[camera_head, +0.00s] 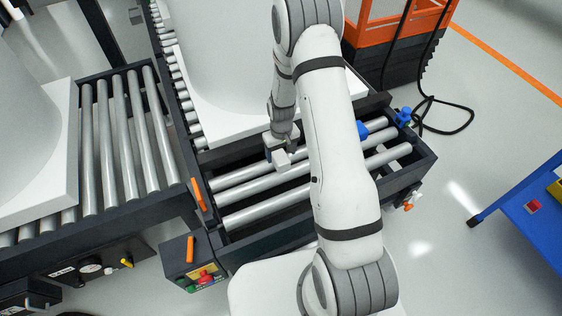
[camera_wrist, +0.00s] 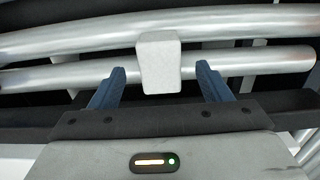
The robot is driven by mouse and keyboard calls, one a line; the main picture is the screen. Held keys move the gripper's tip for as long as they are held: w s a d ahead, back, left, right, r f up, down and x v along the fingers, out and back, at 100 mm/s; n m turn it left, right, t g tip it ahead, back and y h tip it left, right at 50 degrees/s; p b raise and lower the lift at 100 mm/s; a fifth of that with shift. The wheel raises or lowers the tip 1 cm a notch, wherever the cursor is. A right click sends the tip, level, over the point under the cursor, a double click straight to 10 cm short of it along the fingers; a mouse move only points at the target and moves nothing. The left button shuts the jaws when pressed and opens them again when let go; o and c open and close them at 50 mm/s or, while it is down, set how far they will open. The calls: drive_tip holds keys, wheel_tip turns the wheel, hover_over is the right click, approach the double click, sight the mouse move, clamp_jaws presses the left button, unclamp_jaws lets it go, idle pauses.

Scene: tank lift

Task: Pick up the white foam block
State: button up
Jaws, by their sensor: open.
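The white foam block (camera_wrist: 158,62) is in the wrist view, upright in front of the metal rollers. My gripper (camera_wrist: 160,70) is open, with one blue finger on each side of the block. There is a gap between the block and each finger. The block's lower end reaches a little into the space between the fingertips. In the head view the block (camera_head: 281,161) shows as a small pale piece over the rollers, just below my gripper (camera_head: 285,150). My arm covers part of the rollers there. I cannot tell if the block rests on the rollers.
The rollers (camera_head: 262,190) sit in a dark conveyor frame (camera_head: 262,244). A large white tank (camera_head: 215,65) stands on the conveyor behind. A second roller conveyor (camera_head: 130,140) is on the left. An orange-framed unit (camera_head: 380,35) stands behind right, and a blue cart (camera_head: 535,210) is at right.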

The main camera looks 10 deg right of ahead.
sight(282, 158)
wheel_tip(282, 158, down, 5)
drive_tip(key=shift+s+b, duration=0.1)
drive_tip(key=shift+b, duration=0.3)
drive_tip(key=shift+c, duration=0.5)
drive_tip(key=c, duration=1)
